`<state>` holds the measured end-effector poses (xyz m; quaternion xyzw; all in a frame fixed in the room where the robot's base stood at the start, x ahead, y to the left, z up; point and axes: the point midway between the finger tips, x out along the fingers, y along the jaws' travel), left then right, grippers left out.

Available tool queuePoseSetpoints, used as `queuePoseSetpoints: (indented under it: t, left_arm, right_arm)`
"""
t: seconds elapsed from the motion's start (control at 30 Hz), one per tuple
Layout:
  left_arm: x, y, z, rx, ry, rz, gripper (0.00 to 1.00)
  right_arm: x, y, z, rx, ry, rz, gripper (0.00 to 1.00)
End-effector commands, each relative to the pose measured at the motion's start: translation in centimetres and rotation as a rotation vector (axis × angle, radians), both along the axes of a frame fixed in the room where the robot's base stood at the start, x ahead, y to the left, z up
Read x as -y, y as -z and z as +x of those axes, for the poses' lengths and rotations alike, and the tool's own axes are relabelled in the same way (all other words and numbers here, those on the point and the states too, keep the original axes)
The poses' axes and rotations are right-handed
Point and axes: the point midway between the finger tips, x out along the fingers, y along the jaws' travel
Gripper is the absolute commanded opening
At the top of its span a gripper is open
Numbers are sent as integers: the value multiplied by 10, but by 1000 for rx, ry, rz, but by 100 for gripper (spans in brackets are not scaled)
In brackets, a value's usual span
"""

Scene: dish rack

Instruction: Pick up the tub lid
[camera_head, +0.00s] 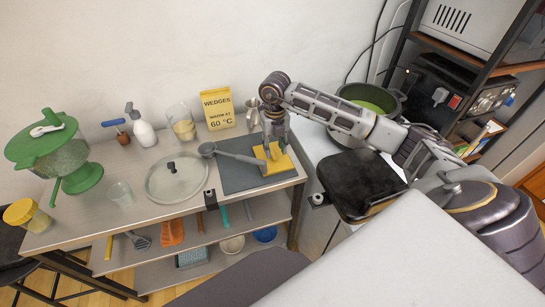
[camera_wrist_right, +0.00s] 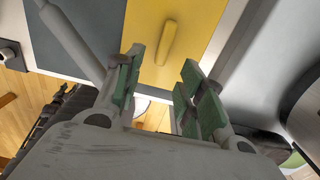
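The tub lid (camera_head: 273,165) is a flat yellow rectangle lying on a dark grey mat (camera_head: 235,178) on the metal table. In the right wrist view the lid (camera_wrist_right: 190,25) shows a raised yellow bar handle (camera_wrist_right: 167,43) along its middle. My right gripper (camera_head: 275,146) is above the lid and hides part of it in the head view. In the right wrist view its two fingers (camera_wrist_right: 162,78) are apart, with nothing between them, and the handle lies just beyond the tips. My left gripper is not in view.
A grey ladle-like tool (camera_head: 235,154) lies on the mat beside the lid. A yellow "WEDGES" box (camera_head: 217,110) and a glass jar (camera_head: 182,121) stand behind. A round glass lid (camera_head: 176,180) is to the left. A black pan (camera_head: 358,183) is to the right.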

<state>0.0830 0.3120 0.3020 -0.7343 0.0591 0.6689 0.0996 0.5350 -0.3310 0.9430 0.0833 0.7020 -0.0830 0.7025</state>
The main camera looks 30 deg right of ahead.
Motion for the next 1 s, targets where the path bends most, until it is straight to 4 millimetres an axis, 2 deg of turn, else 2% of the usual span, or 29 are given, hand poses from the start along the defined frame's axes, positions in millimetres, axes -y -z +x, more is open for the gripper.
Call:
queuePoseSetpoints:
  t: [0.23,0.5,1.0]
  left_arm:
    - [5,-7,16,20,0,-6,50]
    - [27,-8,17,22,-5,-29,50]
    - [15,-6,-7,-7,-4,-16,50]
  right_arm:
    - [0,24,0,-3,0,1,39]
    - [1,47,0,-1,1,-1,39]
    - [1,48,1,0,0,-1,38]
